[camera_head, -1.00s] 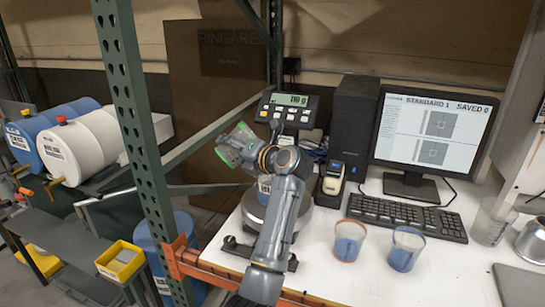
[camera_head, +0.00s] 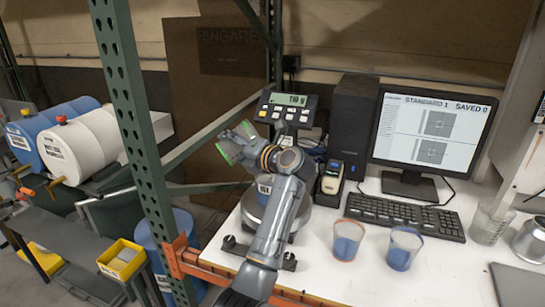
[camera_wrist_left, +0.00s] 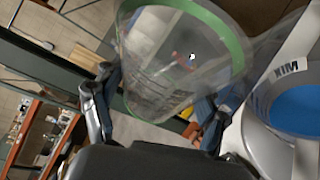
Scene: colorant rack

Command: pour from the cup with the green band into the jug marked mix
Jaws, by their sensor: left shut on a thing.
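The clear cup with the green band (camera_head: 230,151) is held tilted on its side, up and left of the scale, in the head view. My left gripper (camera_head: 250,148) is shut on it. In the wrist view the cup (camera_wrist_left: 180,60) sits between the two fingers of the gripper (camera_wrist_left: 155,112), its green rim toward the camera's upper right. It looks clear, with no certain liquid inside. The jug marked mix (camera_wrist_left: 258,105) stands beside and apart from the cup, with blue liquid in it. In the head view the jug (camera_head: 264,190) is mostly hidden behind my arm. My right gripper is out of view.
The jug is on a scale with a raised display (camera_head: 288,107). A cup with an orange rim (camera_head: 347,240) and one with a blue rim (camera_head: 404,248) stand at right on the white table. A green rack post (camera_head: 135,130) is close left of the held cup.

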